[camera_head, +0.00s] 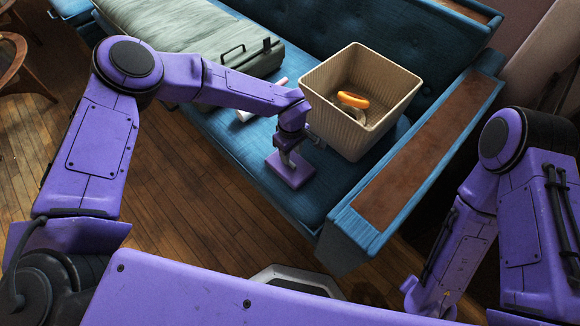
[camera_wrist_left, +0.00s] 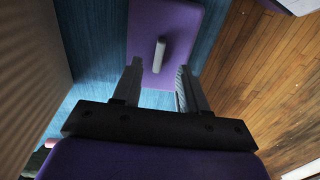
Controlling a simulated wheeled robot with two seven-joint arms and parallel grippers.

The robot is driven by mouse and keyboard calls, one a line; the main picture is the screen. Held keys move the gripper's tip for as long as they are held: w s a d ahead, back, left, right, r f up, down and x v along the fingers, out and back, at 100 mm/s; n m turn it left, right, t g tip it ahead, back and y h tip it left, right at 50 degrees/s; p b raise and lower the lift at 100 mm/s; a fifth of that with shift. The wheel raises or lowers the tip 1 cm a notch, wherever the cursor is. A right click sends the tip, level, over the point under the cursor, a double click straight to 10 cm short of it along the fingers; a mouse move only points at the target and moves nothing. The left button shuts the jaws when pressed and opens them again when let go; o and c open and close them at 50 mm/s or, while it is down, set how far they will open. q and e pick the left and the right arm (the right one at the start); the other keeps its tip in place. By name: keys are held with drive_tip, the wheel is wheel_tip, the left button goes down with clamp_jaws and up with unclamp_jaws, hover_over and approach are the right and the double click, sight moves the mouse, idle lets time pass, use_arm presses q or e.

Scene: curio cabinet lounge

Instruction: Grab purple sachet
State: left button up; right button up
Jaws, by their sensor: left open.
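The purple sachet (camera_head: 291,171) lies on the blue sofa seat, near its front edge. In the left wrist view the sachet (camera_wrist_left: 178,25) is a flat purple block with a small grey upright tab (camera_wrist_left: 159,55) on it. My left gripper (camera_head: 289,152) points down right over the sachet. In the left wrist view my left gripper (camera_wrist_left: 160,68) is open, with one finger on each side of the tab; I cannot tell whether they touch the sachet. The gripper hides part of the sachet in the head view. My right arm shows at the right, but its gripper is not visible.
A tan ribbed bin (camera_head: 345,125) with an orange item (camera_head: 353,100) inside stands close to the right of my left gripper. A grey-green case (camera_head: 200,40) lies behind my left forearm. The sofa armrest (camera_head: 420,150) rises at the right. Wooden floor is clear in front.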

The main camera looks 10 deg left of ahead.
sight(290, 165)
use_arm(q)
drive_tip(key=f, duration=0.5)
drive_tip(key=shift+w+a+b, duration=0.2)
drive_tip(key=shift+w+b, duration=0.05)
drive_tip(key=shift+b, duration=0.1)
clamp_jaws()
